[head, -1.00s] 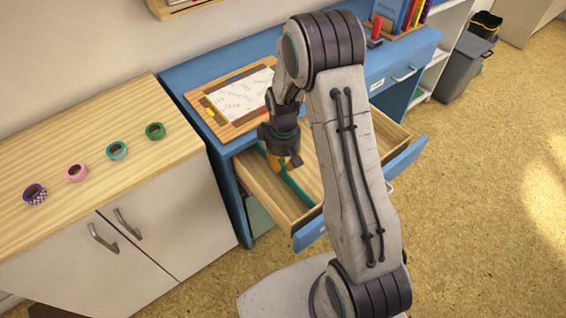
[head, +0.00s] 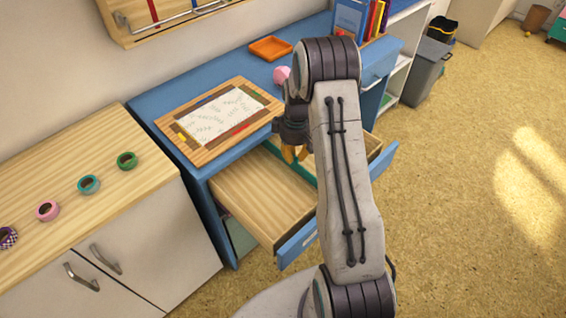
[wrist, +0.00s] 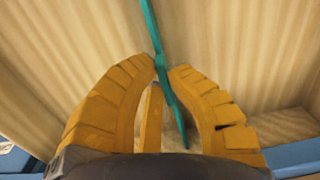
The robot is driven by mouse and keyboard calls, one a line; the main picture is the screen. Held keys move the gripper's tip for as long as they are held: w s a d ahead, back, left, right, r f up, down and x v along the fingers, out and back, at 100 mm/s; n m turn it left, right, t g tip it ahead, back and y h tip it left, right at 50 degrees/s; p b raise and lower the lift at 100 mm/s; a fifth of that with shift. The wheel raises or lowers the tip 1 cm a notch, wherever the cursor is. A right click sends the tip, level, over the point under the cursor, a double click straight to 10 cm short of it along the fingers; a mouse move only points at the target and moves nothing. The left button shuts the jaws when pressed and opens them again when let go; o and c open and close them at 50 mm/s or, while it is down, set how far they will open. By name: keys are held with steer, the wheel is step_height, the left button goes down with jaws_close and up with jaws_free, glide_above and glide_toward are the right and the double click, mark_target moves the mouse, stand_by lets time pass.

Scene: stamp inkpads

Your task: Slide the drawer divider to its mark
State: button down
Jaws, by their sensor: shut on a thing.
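The teal drawer divider (wrist: 155,35) runs between my orange fingertips in the wrist view. My gripper (wrist: 163,72) is shut on it, with a finger on each side. In the head view, my gripper (head: 295,157) is down in the open wooden drawer (head: 258,188), right of its middle. A wide bare compartment lies left of the divider. I cannot make out the mark in either view.
The drawer's blue front (head: 298,244) stands out from the blue desk (head: 160,113). A wooden board with a paper sheet (head: 222,115) lies on the desk top. A low cabinet (head: 95,175) with several tape rolls stands at the left.

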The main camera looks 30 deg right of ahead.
steer(key=shift+d, duration=0.1)
steer(key=c, duration=1.2)
jaws_free()
steer(key=shift+r, duration=0.1)
step_height(320, 180, up, 12)
steer(key=shift+f, duration=0.1)
